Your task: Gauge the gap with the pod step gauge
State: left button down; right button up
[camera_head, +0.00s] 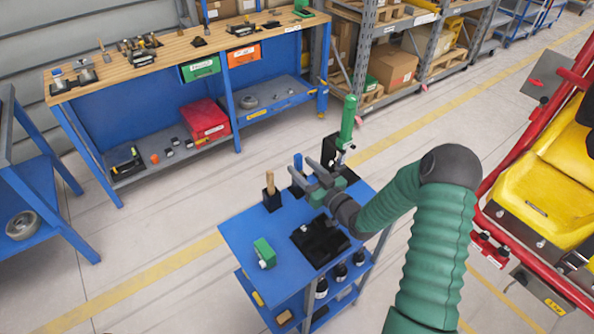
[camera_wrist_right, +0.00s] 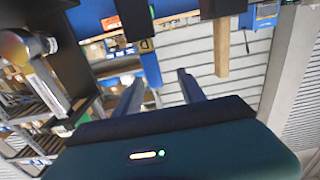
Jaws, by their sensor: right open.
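My right gripper (camera_head: 308,173) is open and empty above the back of the blue cart (camera_head: 238,232). Its two fingers also show apart in the right wrist view (camera_wrist_right: 158,92). A blue-handled tool (camera_head: 297,168) stands upright by the fingertips, partly hidden by them; it also shows beyond the fingers in the wrist view (camera_wrist_right: 150,66). A wooden-handled tool (camera_head: 270,183) stands in a black holder to its left. A tall green tool (camera_head: 348,122) stands behind the gripper. I cannot tell which is the pod step gauge. The coaster car (camera_head: 558,160) with yellow seats is at right; the gap is not discernible.
A green block-like device (camera_head: 265,250) and a black tray (camera_head: 308,248) lie on the cart top. Bottles (camera_head: 340,271) stand on its lower shelf. A workbench (camera_head: 180,53) with tools is at the back left. Open floor lies between bench and cart.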

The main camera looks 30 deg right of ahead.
jog(key=shift+w+d+f, duration=0.15)
jog(key=shift+w+d, duration=0.25)
jog(key=shift+w, duration=0.2)
jog(key=shift+d+f, duration=0.1)
jog(key=shift+d, duration=0.4)
jog(key=shift+a, duration=0.2)
jog(key=c, duration=0.3)
jog(key=shift+a, duration=0.45)
grip_shut()
jog(key=shift+d, duration=0.4)
pick_arm(q)
jog(key=shift+d+r, duration=0.45)
jog(key=shift+d, duration=0.15)
pick_arm(e)
notch_tip(320, 180, up, 10)
jog(key=shift+a, duration=0.15)
